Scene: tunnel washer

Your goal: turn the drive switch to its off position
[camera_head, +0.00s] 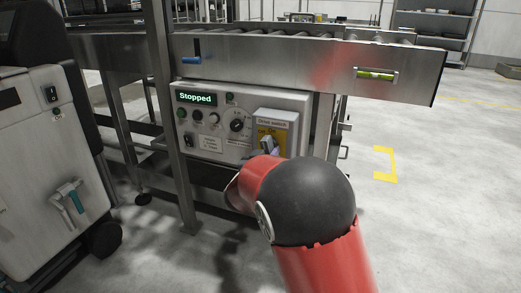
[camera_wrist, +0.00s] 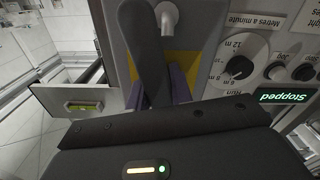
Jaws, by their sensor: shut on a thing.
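The drive switch is a grey box (camera_head: 288,121) with a yellow plate on the right of the control panel; its label reads "Drive switch". Its dark lever (camera_wrist: 148,45) runs down the wrist view, which shows the panel upside down. My gripper (camera_wrist: 158,92) is shut on the lever, with a purplish finger on each side of it. In the head view my gripper (camera_head: 270,150) is at the switch, mostly hidden behind my red and black arm.
The control panel (camera_head: 219,148) has a green display (camera_head: 196,98) reading "Stopped", several buttons and a speed dial (camera_head: 237,125). A steel roller conveyor (camera_head: 300,62) passes above it, and a steel post (camera_head: 170,120) stands to its left. Floor at right is clear.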

